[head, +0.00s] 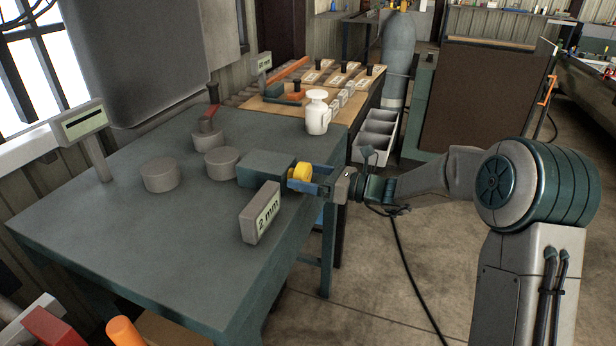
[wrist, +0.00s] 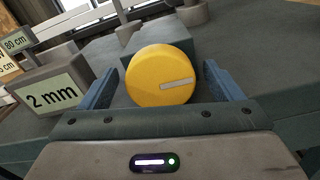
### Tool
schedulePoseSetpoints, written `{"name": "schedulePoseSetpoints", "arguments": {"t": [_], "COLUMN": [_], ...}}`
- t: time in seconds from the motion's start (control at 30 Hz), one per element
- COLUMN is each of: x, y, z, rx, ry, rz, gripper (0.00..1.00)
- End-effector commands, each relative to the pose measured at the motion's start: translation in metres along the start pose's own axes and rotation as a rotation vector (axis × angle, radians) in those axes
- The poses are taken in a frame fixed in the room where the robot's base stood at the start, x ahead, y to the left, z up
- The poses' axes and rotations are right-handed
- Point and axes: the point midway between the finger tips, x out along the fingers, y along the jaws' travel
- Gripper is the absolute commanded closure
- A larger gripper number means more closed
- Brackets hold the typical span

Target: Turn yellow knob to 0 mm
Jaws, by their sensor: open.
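The yellow knob (head: 300,172) sits on the right end of a dark green block (head: 268,168) on the workbench. In the wrist view the knob (wrist: 160,76) faces me, with a pale pointer mark that runs from near its centre to the right, almost level. My gripper (head: 309,181) is at the knob. Its two blue fingers (wrist: 160,88) are open, one on each side of the knob, with visible gaps. A grey display (head: 261,212) beside the block reads "2 mm"; this display (wrist: 54,97) also shows at the left of the wrist view.
Grey cylinders (head: 159,175) stand on the green bench (head: 120,235) left of the block. A display on a post (head: 83,125) shows a dash. A white weight-like object (head: 317,113) stands behind. The bench's front left is clear.

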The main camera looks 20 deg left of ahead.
Motion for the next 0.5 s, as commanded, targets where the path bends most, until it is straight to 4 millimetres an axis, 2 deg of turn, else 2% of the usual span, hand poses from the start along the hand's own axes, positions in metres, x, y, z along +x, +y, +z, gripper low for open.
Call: {"name": "schedulePoseSetpoints", "arguments": {"t": [0.17,0.2,0.3,0.37,0.5], "x": [0.0002,0.0001,0.0,0.0,-0.0001], "y": [0.0,0.0,0.0,0.0001,0.0], "z": [0.0001,0.0001,0.0001,0.0002,0.0001], "rx": [0.0,0.0,0.0,0.0,-0.002], "ry": [0.0,0.0,0.0,0.0,0.0], "rz": [0.0,0.0,0.0,0.0,0.0], "gripper": [0.14,0.17,0.45,0.59,0.59]}}
